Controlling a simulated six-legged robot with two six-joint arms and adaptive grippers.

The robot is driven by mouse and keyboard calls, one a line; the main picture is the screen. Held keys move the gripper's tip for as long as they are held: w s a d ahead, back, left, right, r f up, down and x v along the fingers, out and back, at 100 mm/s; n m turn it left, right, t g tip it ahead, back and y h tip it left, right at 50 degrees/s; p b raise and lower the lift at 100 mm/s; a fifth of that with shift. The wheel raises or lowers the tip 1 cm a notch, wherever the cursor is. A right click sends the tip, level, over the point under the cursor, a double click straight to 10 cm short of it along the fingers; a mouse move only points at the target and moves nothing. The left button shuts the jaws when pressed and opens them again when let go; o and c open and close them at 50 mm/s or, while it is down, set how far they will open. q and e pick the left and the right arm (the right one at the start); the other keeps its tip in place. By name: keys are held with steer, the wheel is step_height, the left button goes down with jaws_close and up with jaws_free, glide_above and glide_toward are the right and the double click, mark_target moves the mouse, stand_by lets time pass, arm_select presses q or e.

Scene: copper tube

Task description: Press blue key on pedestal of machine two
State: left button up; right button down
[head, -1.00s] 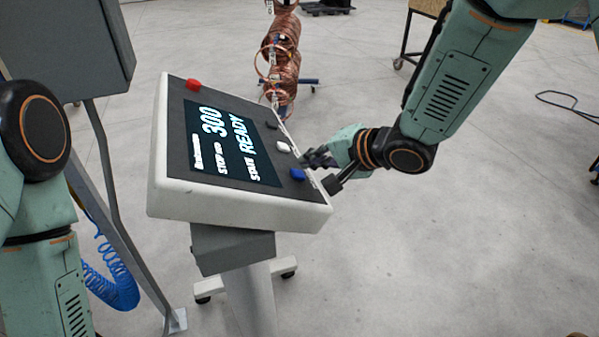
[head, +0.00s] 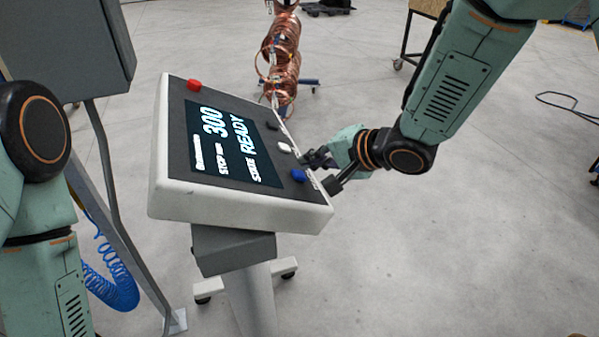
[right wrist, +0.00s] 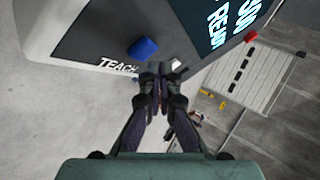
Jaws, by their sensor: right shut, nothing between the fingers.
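The control pedestal (head: 180,205) stands in the middle of the head view, with a tilted panel and a screen (head: 228,148) reading 300 and READY. The blue key (head: 298,175) is at the panel's lower right edge; in the right wrist view it (right wrist: 143,48) lies ahead and slightly left of the fingertips. My right gripper (head: 316,160) is shut and empty, at the panel's right edge beside the blue key. In the right wrist view its fingertips (right wrist: 158,75) are together, apart from the key in the picture. My left arm shows at the left; its gripper is out of view.
A white key (head: 284,148) and a dark key (head: 271,126) lie farther up the same edge. A red button (head: 194,85) is at the panel's far corner. A grey cabinet (head: 65,45) stands at left. Copper coils (head: 283,55) stand behind.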

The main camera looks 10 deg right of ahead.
steer(key=shift+s+f, duration=0.15)
steer(key=shift+f, duration=0.1)
steer(key=shift+a+f, duration=0.1)
steer(key=shift+a, duration=0.05)
steer(key=shift+a+f, duration=0.2)
steer(key=shift+f, duration=0.25)
stand_by(0.9)
steer(key=shift+p, duration=0.35)
steer(key=shift+d+r+p, duration=0.45)
steer(key=shift+r+p, duration=0.4)
steer(key=shift+p, duration=0.35)
steer(key=shift+w+d+r+p, duration=0.15)
steer(key=shift+r+p, duration=0.25)
steer(key=shift+p, duration=0.15)
steer(key=shift+w+d+r+p, duration=0.1)
steer(key=shift+d+r+p, duration=0.05)
steer(key=shift+r+p, duration=0.35)
steer(key=shift+d+r+p, duration=0.35)
steer(key=shift+r+p, duration=0.1)
steer(key=shift+p, duration=0.25)
steer(key=shift+w+d+r, duration=0.1)
steer(key=shift+d+r, duration=0.4)
steer(key=shift+r, duration=0.3)
